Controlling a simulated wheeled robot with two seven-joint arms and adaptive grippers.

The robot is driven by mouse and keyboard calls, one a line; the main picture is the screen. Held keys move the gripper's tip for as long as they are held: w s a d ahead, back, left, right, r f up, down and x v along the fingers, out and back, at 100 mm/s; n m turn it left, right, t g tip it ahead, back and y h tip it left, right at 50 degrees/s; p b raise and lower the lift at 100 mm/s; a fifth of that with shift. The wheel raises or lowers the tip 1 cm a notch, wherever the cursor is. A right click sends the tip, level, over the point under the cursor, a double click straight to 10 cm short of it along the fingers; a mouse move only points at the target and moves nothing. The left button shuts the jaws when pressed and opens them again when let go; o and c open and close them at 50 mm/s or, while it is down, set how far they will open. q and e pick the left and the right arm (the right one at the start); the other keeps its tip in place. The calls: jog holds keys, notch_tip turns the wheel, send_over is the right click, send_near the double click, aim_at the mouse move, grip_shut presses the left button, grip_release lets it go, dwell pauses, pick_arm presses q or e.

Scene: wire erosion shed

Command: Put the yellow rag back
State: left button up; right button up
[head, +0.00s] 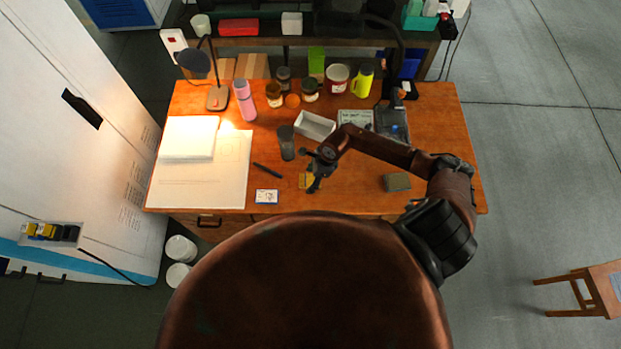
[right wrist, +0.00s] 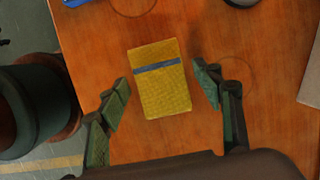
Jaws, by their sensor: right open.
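The yellow rag (right wrist: 160,98), a flat yellow piece with a blue-grey stripe, lies on the wooden desk (right wrist: 275,90). In the head view the rag (head: 304,182) is partly hidden by my right gripper (head: 312,172). In the right wrist view the open fingers stand on either side of the rag, with bare wood between them and its edges. The gripper is empty. I cannot tell how high the fingertips are above the desk. My left gripper is not in view.
An empty light tray (head: 314,125) and a dark cup (head: 286,142) stand behind the gripper. A card (head: 266,196) and black pen (head: 267,170) lie left of it. A grey-green block (head: 397,182) lies right. Jars and bottles, including a pink bottle (head: 244,100), line the back.

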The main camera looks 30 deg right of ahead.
jog(key=b+v, duration=0.1)
jog(key=v, duration=1.1)
jog(key=shift+a, duration=0.1)
